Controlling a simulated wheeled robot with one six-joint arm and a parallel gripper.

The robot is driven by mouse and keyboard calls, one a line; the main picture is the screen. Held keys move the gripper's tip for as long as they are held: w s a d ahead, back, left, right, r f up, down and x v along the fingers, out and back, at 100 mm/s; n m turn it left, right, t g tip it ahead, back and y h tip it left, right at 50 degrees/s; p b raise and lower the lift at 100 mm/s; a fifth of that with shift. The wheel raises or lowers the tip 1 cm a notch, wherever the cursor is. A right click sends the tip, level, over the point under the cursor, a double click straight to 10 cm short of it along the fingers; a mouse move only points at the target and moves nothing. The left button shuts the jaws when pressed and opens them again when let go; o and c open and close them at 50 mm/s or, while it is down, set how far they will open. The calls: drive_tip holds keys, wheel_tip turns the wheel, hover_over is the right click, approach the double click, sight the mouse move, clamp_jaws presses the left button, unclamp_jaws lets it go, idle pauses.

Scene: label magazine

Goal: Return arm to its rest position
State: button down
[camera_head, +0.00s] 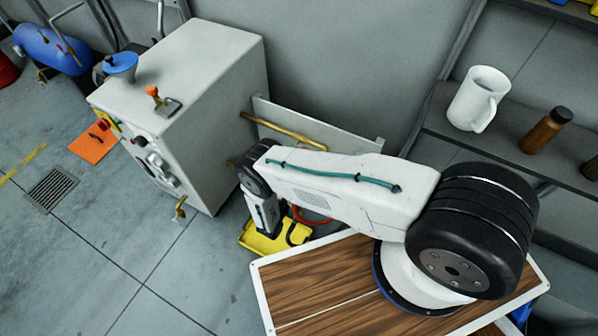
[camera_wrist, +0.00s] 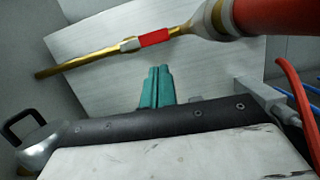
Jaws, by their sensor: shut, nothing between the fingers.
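My gripper shows in the wrist view as two teal fingers (camera_wrist: 156,72) lying side by side, closed together with nothing between them. In the head view my white arm (camera_head: 345,180) reaches left from its black shoulder joint, and its dark forward end bends down beside the grey cabinet. The fingers cannot be made out there. In the wrist view a brass pipe (camera_wrist: 85,64) with a red band crosses beyond the fingertips, in front of a pale panel. I cannot tell whether the fingers touch anything.
The grey cabinet (camera_head: 205,75) stands left of my arm, with a brass pipe (camera_head: 285,130) on a panel behind the arm. A yellow object (camera_head: 262,243) lies below the arm's end. A shelf at right holds a white mug (camera_head: 478,98) and brown bottle (camera_head: 545,130). Floor at lower left is clear.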

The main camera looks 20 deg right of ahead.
drive_tip(key=w+r+m+g+h, duration=0.1)
drive_tip(key=w+r+m+g, duration=0.2)
drive_tip(key=r, duration=0.5)
drive_tip(key=w+d+r+m+g+h, duration=0.1)
drive_tip(key=w+r+m+g, duration=0.25)
drive_tip(key=r, duration=0.45)
drive_tip(key=w+r+m+g+h, duration=0.1)
drive_tip(key=w+r+m+g, duration=0.25)
drive_tip(key=r, duration=0.45)
drive_tip(key=s+d+r+m+g+y, duration=0.2)
drive_tip(key=d+r+m+g, duration=0.1)
drive_tip(key=r, duration=0.8)
drive_tip(key=s+d+r+m+g+y, duration=0.2)
drive_tip(key=d+r+m+g, duration=0.1)
drive_tip(key=r, duration=0.8)
drive_tip(key=s+d+r+m+g+y, duration=0.1)
drive_tip(key=s+d+r+m+y, duration=0.2)
drive_tip(key=s+r, duration=0.55)
drive_tip(key=s+d+r+m+g+y, duration=0.15)
drive_tip(key=s+r+y, duration=0.25)
drive_tip(key=s+r, duration=0.4)
drive_tip(key=s+a+r+m+t+y, duration=0.2)
drive_tip(key=s+y, duration=0.1)
drive_tip(key=s, duration=0.6)
drive_tip(key=s+a+r+m+t+y, duration=0.1)
drive_tip(key=s+r+m+t+y, duration=0.2)
drive_tip(key=s, duration=0.7)
drive_tip(key=shift+a+t+y, duration=0.35)
drive_tip(key=shift+y, duration=0.25)
drive_tip(key=shift+m, duration=0.25)
